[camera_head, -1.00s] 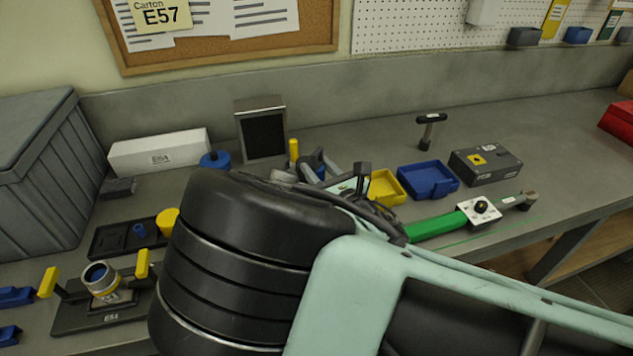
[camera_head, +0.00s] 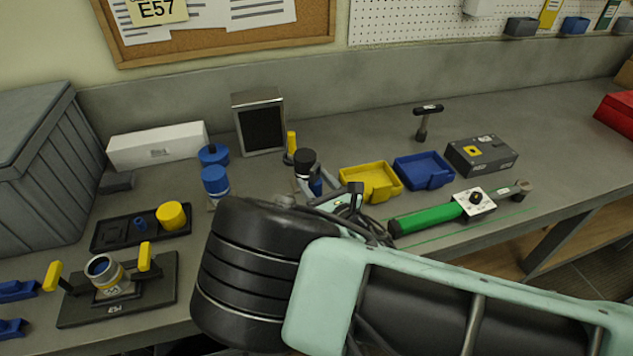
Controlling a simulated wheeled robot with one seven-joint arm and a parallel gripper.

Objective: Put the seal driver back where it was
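No label names the seal driver, and I cannot tell for certain which tool it is. A black-topped cylindrical tool (camera_head: 305,163) with a metallic lower part shows just beyond my wrist, with a bit of blue beside it. A black T-handled tool (camera_head: 425,122) stands upright at the back right, apart from my arm. A blue cylinder (camera_head: 215,181) stands left of my wrist.
A fixture (camera_head: 118,292) with yellow handles holds a metal ring at front left. Behind it is a black tray (camera_head: 112,236) with a yellow cup. Yellow (camera_head: 371,182) and blue bins (camera_head: 424,171), a grey box (camera_head: 482,156) and a green-handled torque wrench (camera_head: 430,218) lie to the right.

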